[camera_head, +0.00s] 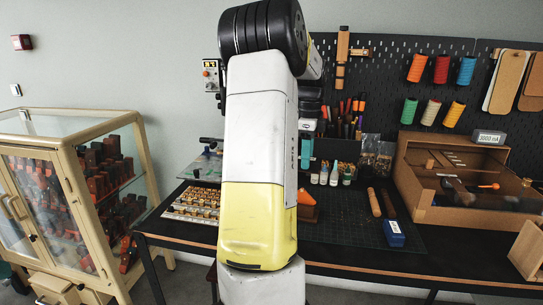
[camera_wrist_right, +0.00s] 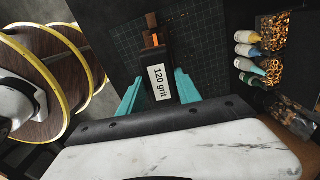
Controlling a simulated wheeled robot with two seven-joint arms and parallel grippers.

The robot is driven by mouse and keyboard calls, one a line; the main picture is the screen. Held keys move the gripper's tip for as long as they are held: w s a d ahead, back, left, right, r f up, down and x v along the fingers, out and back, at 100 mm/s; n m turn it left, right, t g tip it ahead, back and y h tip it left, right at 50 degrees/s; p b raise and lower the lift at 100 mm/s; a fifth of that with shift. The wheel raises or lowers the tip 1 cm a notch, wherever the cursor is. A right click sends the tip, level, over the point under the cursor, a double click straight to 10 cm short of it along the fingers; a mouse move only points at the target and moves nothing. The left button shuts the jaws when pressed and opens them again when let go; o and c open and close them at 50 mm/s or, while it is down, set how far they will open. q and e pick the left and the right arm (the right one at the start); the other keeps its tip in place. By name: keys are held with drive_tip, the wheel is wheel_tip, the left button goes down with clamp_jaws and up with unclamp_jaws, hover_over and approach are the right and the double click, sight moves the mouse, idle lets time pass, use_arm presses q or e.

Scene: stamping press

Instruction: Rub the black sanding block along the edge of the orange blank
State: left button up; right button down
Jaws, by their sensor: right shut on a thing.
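In the right wrist view, my right gripper (camera_wrist_right: 158,90) has its teal fingers shut on the black sanding block (camera_wrist_right: 156,61), which bears a white "120 grit" label. A small orange piece (camera_wrist_right: 154,40), likely the orange blank, shows just beyond the block's far end; I cannot tell whether the two touch. In the head view an orange-brown piece (camera_head: 307,207) sits on the bench, partly hidden behind my large white and yellow arm link. That link also hides much of the bench middle. My left gripper is in neither view.
A dark cutting mat (camera_head: 345,232) covers the bench middle. A wooden case (camera_head: 470,212) stands further right. Small bottles (camera_head: 334,175) stand behind. A stamp tray (camera_head: 190,212) is left, beside a glass cabinet (camera_head: 75,135).

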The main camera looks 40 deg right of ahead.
sight(306, 172)
drive_tip(key=shift+f, duration=2.65)
drive_tip(key=shift+f, duration=0.85)
drive_tip(key=shift+w+a, duration=0.55)
drive_tip(key=shift+w, duration=0.15)
drive_tip(key=shift+s, duration=0.1)
drive_tip(key=shift+s+d, duration=0.55)
drive_tip(key=shift+s, duration=0.1)
drive_tip(key=shift+w+a, duration=0.1)
drive_tip(key=shift+w, duration=0.05)
drive_tip(key=shift+w+a, duration=0.4)
drive_tip(key=shift+w, duration=0.2)
